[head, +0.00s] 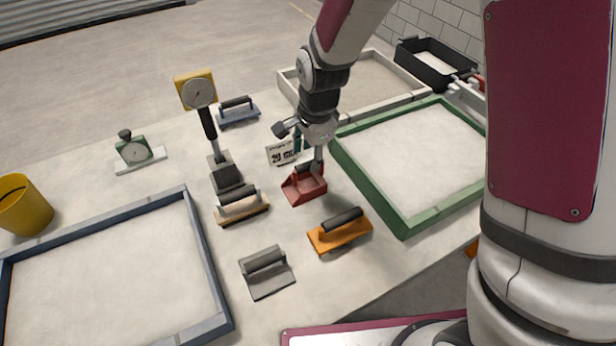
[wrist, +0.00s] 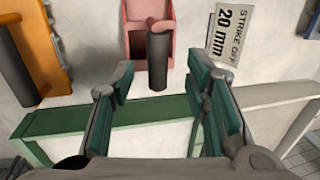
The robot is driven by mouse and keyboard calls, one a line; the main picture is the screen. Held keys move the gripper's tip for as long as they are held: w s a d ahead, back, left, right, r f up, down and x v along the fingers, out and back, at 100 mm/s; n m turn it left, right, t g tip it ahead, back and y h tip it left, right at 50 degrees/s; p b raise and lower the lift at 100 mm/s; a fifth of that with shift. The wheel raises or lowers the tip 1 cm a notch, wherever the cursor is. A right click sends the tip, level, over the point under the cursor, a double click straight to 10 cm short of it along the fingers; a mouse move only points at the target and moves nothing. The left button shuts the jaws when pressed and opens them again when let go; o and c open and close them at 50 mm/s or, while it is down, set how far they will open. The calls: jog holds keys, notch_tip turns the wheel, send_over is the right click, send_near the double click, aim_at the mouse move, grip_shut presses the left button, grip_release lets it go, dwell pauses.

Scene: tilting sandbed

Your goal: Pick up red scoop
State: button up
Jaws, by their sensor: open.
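The red scoop (head: 303,188) lies on the table in the head view, left of the green-framed sandbed. It also shows in the wrist view (wrist: 136,42), with its dark handle (wrist: 157,62) pointing toward my gripper. My gripper (head: 317,162) is just above the handle end of the scoop in the head view and partly hides it. In the wrist view my gripper (wrist: 165,92) is open, with the handle between the lines of its green-padded fingers. Nothing is held. I cannot tell whether a finger touches the handle.
An orange float (head: 345,235) and a tan float (head: 241,207) flank the scoop. A card reading 20 mm (head: 281,153) stands close behind it. The green frame (head: 378,182) is at right, and a gauge on a post (head: 212,130) at left.

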aim_at(308, 163)
jog(key=shift+w+a+f, duration=0.1)
jog(key=shift+w+f, duration=0.1)
jog(key=shift+f, duration=1.1)
jog(key=shift+w+f, duration=0.2)
jog(key=shift+f, duration=1.05)
grip_shut()
